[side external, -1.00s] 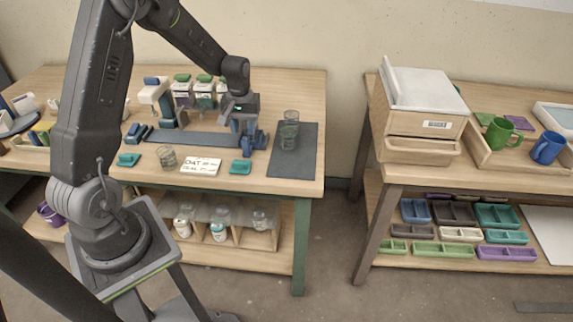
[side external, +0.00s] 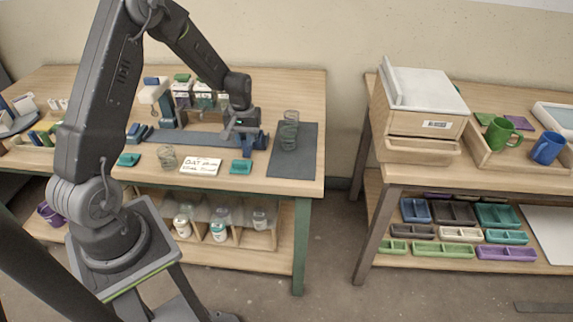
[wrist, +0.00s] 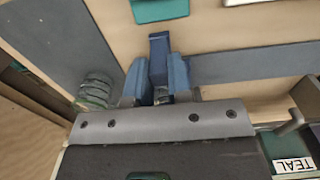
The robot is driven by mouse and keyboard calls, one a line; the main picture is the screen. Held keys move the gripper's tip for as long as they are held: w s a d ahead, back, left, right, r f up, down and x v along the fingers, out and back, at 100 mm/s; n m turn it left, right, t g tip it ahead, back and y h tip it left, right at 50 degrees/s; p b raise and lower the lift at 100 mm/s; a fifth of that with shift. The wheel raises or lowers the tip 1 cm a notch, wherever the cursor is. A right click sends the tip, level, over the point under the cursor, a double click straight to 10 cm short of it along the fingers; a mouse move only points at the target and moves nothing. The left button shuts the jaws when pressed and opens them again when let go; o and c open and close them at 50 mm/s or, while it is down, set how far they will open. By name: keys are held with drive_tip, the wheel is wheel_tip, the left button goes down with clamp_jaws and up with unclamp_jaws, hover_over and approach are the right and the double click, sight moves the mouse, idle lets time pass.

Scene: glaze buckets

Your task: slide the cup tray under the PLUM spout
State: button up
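My gripper (side external: 240,132) is low over the right part of the dark grey-blue strip (side external: 190,138), beside a small dark blue piece (side external: 262,140). In the wrist view, my fingers (wrist: 157,82) stand on either side of an upright dark blue block (wrist: 159,48), which looks like part of the cup tray. I cannot tell whether they press on it. The glaze buckets (side external: 182,98) stand in a row behind the strip, partly hidden by my arm. In the wrist view, one label reads TEAL (wrist: 293,164). I cannot read a PLUM label.
Stacked clear cups (side external: 289,136) stand on a dark mat (side external: 292,165) to the right. A glass (side external: 167,158), a written card (side external: 201,167) and two teal pieces (side external: 241,167) lie along the front. A second table with a drawer box (side external: 425,123) stands across a gap.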

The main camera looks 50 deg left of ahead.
clamp_jaws()
drive_tip(key=shift+s+a, duration=3.85)
drive_tip(key=shift+a, duration=0.1)
drive_tip(key=shift+s+a, duration=4.15)
drive_tip(key=shift+a, duration=0.05)
drive_tip(key=o, duration=0.5)
unclamp_jaws()
drive_tip(key=shift+d, duration=0.1)
